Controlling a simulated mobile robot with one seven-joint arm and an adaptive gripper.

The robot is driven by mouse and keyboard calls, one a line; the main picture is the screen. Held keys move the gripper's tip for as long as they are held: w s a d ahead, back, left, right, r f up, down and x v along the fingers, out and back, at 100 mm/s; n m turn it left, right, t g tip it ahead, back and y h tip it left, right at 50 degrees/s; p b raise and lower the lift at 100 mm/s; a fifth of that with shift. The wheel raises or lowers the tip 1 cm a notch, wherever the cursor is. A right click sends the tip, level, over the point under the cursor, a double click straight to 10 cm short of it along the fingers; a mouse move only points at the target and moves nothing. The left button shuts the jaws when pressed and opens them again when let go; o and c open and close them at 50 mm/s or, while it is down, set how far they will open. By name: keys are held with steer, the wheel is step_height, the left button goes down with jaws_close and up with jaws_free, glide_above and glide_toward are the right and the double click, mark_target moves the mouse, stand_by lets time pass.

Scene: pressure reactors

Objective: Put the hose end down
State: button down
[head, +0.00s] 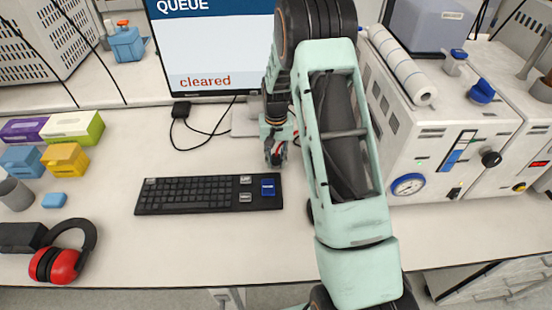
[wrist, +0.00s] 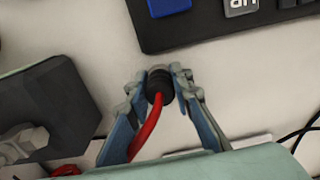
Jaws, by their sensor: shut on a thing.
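My gripper (wrist: 160,88) is shut on the hose end (wrist: 159,80), a black ribbed fitting with a metallic rim at its tip. A red hose (wrist: 146,133) runs back from it between the fingers. In the head view my gripper (head: 275,158) points down just right of the keyboard, in front of the monitor stand. A little of the red hose shows there beside the fingers. I cannot tell whether the hose end touches the table.
The keyboard (head: 195,195) lies close to the gripper's left. The monitor (head: 210,40) stands behind, with black cables (head: 200,135) on the table. A white reactor unit (head: 440,135) with a gauge stands right. Red ear defenders (head: 65,260) lie front left. The table is clear in front of the keyboard.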

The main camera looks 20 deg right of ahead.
steer(key=shift+f, duration=0.1)
steer(key=c, duration=1.7)
jaws_free()
